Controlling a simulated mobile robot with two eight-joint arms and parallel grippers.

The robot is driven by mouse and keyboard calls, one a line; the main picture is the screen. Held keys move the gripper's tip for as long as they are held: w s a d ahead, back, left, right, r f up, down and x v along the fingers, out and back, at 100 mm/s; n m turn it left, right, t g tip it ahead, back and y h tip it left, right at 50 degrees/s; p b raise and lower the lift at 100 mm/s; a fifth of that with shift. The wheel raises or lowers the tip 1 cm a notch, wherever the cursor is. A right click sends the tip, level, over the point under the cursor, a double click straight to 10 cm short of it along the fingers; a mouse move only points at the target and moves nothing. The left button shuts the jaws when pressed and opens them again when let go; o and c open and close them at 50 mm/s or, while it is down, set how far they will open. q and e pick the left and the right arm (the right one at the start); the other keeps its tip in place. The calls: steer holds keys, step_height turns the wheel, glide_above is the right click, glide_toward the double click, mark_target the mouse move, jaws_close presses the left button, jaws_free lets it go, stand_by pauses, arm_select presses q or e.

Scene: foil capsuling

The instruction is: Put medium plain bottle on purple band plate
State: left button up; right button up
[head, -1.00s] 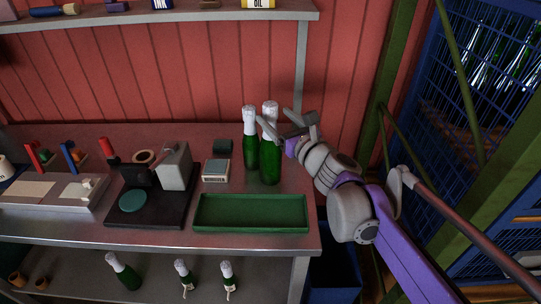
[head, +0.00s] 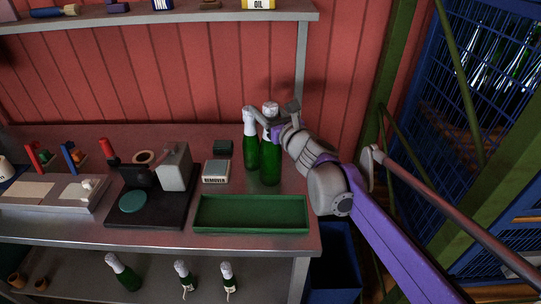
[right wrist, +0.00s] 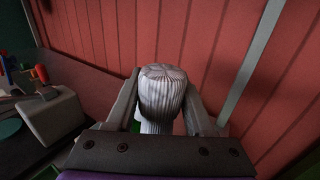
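Two green bottles with white foil tops stand upright side by side on the bench: a taller one (head: 270,168) at right and a shorter one (head: 250,150) at left. Neither shows a label; I cannot tell which is the medium one. My right gripper (head: 270,121) is at neck height of the taller bottle. In the right wrist view, a ribbed white foil top (right wrist: 162,95) sits between my right gripper's two spread fingers (right wrist: 160,110); firm contact is not visible. I cannot make out a purple band plate. My left gripper is out of view.
A green tray (head: 250,226) lies empty at the bench's front right. A remover box (head: 216,170) and a black press base (head: 165,212) with a teal disc are left of the bottles. More bottles (head: 122,271) are on the lower shelf.

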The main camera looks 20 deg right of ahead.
jaws_close()
stand_by(1.1)
